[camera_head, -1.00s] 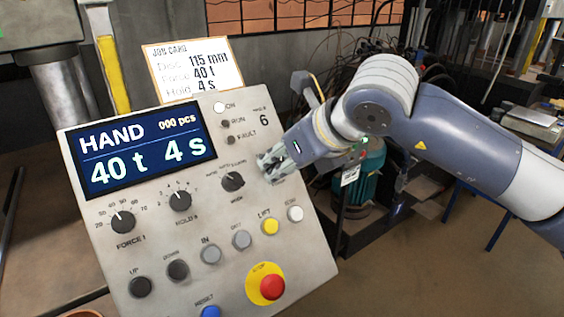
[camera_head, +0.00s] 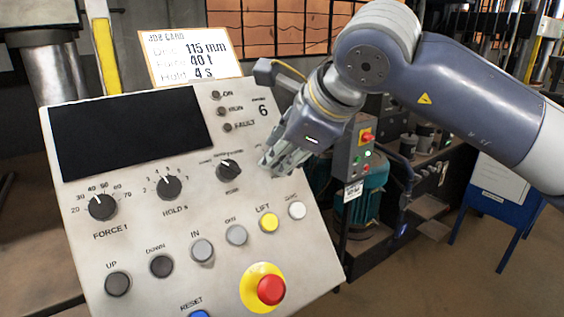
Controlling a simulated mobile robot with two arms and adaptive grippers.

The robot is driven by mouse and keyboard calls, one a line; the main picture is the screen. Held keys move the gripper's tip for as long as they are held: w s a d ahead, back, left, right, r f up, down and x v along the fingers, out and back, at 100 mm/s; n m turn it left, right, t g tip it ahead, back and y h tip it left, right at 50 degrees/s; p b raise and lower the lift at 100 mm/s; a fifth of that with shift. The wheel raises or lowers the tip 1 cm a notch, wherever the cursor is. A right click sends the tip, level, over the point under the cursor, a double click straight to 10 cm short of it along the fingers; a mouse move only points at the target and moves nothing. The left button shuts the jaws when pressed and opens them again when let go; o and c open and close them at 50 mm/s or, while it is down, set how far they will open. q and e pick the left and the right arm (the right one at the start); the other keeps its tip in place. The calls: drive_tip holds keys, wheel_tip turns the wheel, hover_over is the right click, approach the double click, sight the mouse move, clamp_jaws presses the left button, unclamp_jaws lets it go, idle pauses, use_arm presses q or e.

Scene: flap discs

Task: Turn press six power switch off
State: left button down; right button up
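The tilted grey control panel (camera_head: 130,225) of press 6 has a black, blank screen (camera_head: 130,135). Its ON lamp (camera_head: 216,95) is dark, as are the RUN and FAULT lamps. My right gripper (camera_head: 270,165) is over the panel's right edge, beside the mode selector knob (camera_head: 229,170). I cannot tell how far apart its fingers are, and no held thing shows. Behind the gripper, a grey box (camera_head: 344,160) bears a red-and-yellow rotary switch (camera_head: 367,136) and a small green light. The switch stands apart from the fingers. My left gripper is not in view.
A red emergency stop (camera_head: 271,290) on a yellow base, a yellow LIFT button (camera_head: 268,222) and several other buttons and knobs sit on the panel. A job card (camera_head: 195,57) stands behind it. A teal motor (camera_head: 365,200) and pipes are behind the arm.

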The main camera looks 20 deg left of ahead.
drive_tip(key=shift+n+b, duration=0.5)
drive_tip(key=shift+n, duration=1.1)
drive_tip(key=o, duration=1)
drive_tip(key=shift+o, duration=0.2)
drive_tip(key=shift+r, duration=0.1)
drive_tip(key=v, duration=1.2)
drive_tip(key=shift+s, duration=0.25)
drive_tip(key=shift+a, duration=0.1)
